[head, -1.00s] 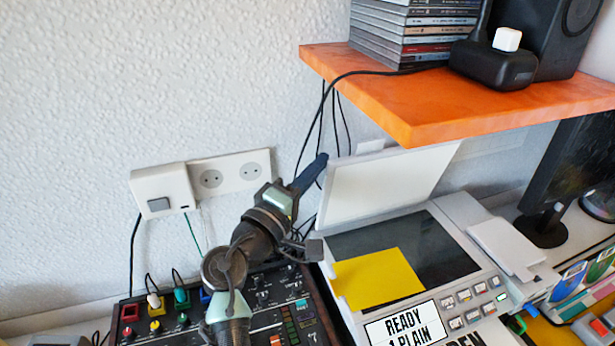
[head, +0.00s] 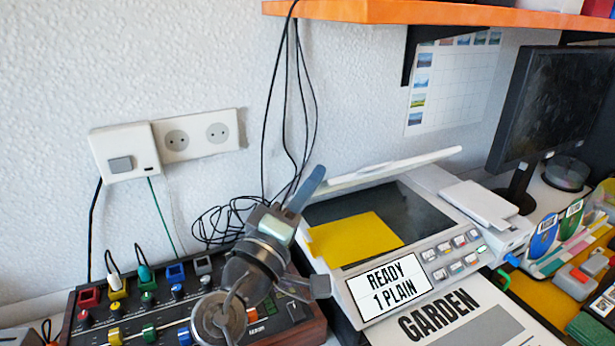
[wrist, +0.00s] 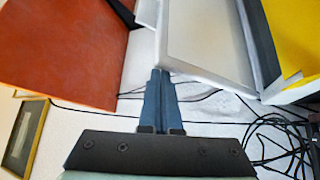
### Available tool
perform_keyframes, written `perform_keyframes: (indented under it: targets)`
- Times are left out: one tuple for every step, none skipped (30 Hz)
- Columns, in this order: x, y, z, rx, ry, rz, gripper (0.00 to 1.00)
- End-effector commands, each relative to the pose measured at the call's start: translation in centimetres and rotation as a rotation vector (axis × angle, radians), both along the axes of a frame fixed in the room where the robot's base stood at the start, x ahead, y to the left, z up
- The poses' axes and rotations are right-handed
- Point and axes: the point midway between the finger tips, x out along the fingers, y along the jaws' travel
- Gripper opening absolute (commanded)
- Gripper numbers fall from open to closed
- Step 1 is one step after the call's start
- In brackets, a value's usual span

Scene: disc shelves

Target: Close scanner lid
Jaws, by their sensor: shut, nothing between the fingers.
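The scanner (head: 432,232) stands right of my gripper, with its dark glass (head: 400,205) exposed and a yellow sheet (head: 352,238) on the glass's left part. Its white lid (head: 395,167) is open, tilted over the back of the glass and seen nearly edge-on. My gripper (head: 318,172) is shut and empty at the left end of the lid. In the wrist view the blue fingers (wrist: 160,75) point at a corner of the pale lid (wrist: 205,40); I cannot tell whether they touch it. The wrist view also shows part of the yellow sheet (wrist: 295,35).
An orange shelf (head: 420,12) overhangs the back. Loose black cables (head: 232,215) hang and coil behind my gripper. A mixer with coloured knobs (head: 150,310) lies to the left. A monitor (head: 550,105) and a cluttered desk area are on the right. Wall sockets (head: 195,136) are at left.

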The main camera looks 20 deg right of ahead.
Motion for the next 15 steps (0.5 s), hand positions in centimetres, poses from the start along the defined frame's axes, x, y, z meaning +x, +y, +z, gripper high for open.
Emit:
perform_keyframes:
  targets:
    - [-0.18,-0.07,-0.66,0.0,0.001,-0.002,0.0]
    - [-0.25,-0.07,-0.8,0.0,0.001,-0.002,0.0]
    - [-0.32,-0.06,-0.97,0.0,0.001,-0.001,0.0]
    - [-0.37,-0.06,-1.08,0.0,0.001,-0.001,0.0]
    - [-0.42,-0.05,-1.17,0.0,0.001,-0.001,0.0]
    - [-0.46,-0.04,-1.27,0.0,0.001,-0.001,0.0]
    - [-0.49,-0.03,-1.34,0.0,0.001,-0.001,0.0]
    - [-0.51,-0.03,-1.38,0.0,0.001,-0.001,0.0]
    - [-0.53,-0.02,-1.43,-0.001,0.001,0.0,0.0]
    - [-0.55,-0.01,-1.45,-0.001,0.001,0.0,0.0]
    - [-0.56,-0.01,-1.48,-0.001,0.001,0.0,0.0]
    - [-0.57,0.0,-1.48,-0.001,0.001,0.0,0.0]
    - [-0.57,0.0,-1.48,-0.001,0.001,0.0,0.0]
    - [-0.57,0.0,-1.48,-0.001,0.001,0.0,0.0]
    - [-0.56,0.01,-1.47,-0.001,0.001,0.0,0.0]
